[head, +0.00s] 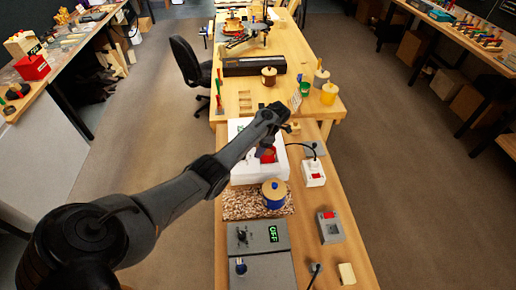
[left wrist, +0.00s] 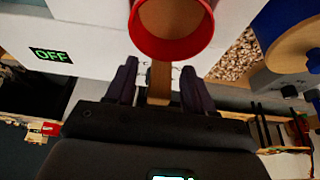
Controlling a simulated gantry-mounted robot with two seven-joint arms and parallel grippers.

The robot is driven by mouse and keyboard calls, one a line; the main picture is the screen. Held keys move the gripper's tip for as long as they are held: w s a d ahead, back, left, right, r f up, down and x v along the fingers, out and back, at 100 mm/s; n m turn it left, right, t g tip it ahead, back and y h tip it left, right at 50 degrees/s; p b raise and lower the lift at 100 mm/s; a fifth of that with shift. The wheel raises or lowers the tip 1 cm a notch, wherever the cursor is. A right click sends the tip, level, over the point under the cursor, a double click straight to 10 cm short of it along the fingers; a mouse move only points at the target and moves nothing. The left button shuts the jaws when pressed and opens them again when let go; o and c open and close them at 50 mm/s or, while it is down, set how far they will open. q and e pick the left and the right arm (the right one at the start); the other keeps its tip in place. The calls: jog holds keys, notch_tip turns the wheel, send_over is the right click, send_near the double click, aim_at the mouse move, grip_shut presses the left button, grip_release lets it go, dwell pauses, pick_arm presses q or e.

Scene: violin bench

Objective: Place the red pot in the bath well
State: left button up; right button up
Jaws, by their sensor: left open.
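The red pot (head: 268,156) is at the white bath (head: 241,175) in the head view, partly hidden by my left gripper (head: 266,143). In the left wrist view the red pot (left wrist: 171,48) shows a round rim and brown inside, with white bath surface (left wrist: 95,42) around it. I cannot tell how deep it sits in the well. Its wooden handle (left wrist: 160,82) points between the fingers of my left gripper (left wrist: 159,90). The fingers are open, with a gap on each side of the handle. My right gripper is not in view.
A blue pot (head: 274,196) with a wooden lid stands on a speckled mat (head: 238,206) in front of the bath. A grey unit reading OFF (head: 258,268) is nearer. A white box with a red switch (head: 314,175) stands to the right. Open floor flanks the bench.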

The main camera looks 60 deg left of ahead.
pick_arm(q)
jog(key=v, duration=1.1)
jog(key=s+d+f+m+t, duration=0.2)
jog(key=d+m, duration=0.4)
jog(key=d, duration=0.1)
jog(key=s+d+f+m+t+y, duration=0.1)
jog(key=s+d+f+m+t, duration=0.1)
jog(key=d+m, duration=0.45)
jog(key=s+d+f+m+t, duration=0.2)
jog(key=d+m+t, duration=0.1)
jog(key=d+m, duration=0.3)
jog(key=s+d+f+m+h, duration=0.1)
jog(key=s+d+m, duration=0.6)
jog(key=s, duration=0.3)
jog(key=s+d+m+h, duration=0.2)
jog(key=s+d+m, duration=0.5)
jog(key=s, duration=0.4)
jog(key=shift+d+f+t, duration=0.4)
jog(key=shift+d, duration=0.5)
jog(key=shift+s+m, duration=0.1)
jog(key=shift+m, duration=0.15)
notch_tip(320, 180, up, 24)
jog(key=p, duration=2.3)
jog(key=shift+p, duration=0.4)
